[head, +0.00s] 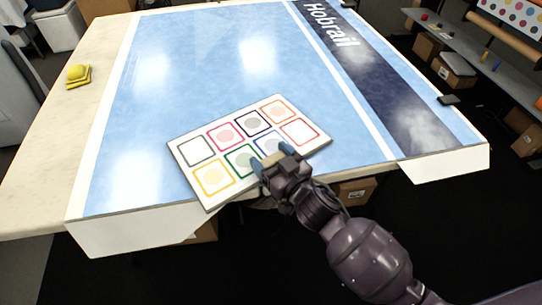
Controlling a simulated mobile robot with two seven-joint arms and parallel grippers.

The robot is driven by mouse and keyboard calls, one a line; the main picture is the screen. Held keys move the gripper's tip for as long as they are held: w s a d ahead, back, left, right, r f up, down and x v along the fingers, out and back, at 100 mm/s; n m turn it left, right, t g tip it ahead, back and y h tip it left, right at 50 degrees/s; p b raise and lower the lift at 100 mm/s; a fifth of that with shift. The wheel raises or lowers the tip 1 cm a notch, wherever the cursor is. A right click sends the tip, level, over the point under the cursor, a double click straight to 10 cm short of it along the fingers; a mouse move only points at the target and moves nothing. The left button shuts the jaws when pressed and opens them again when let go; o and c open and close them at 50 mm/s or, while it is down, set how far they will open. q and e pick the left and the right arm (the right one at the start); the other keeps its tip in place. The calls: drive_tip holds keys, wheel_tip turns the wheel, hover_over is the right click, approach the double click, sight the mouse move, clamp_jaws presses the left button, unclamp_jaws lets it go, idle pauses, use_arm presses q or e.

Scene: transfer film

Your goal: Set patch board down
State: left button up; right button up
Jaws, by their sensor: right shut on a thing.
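The patch board (232,167) is a white rectangular board with several coloured square outlines, most with round patches inside. It lies over the near edge of the blue panel on the table, slightly turned, with its near left corner at the panel's front edge. I cannot tell whether it rests flat or hovers just above. My right gripper (273,163) is shut on the board's near edge, and its fingers cover part of that edge. My left gripper is not in view.
The blue panel (210,80) with "Hobrail" lettering covers most of the table (100,95), its white edge hanging over the front. A small dark object (449,100) sits at the panel's right edge. Shelves (470,50) stand at right.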

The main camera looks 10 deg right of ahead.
drive_tip(key=o, duration=1.3)
drive_tip(key=shift+f, duration=0.1)
drive_tip(key=p+v, duration=0.1)
drive_tip(key=v, duration=1.1)
drive_tip(key=shift+d, duration=0.1)
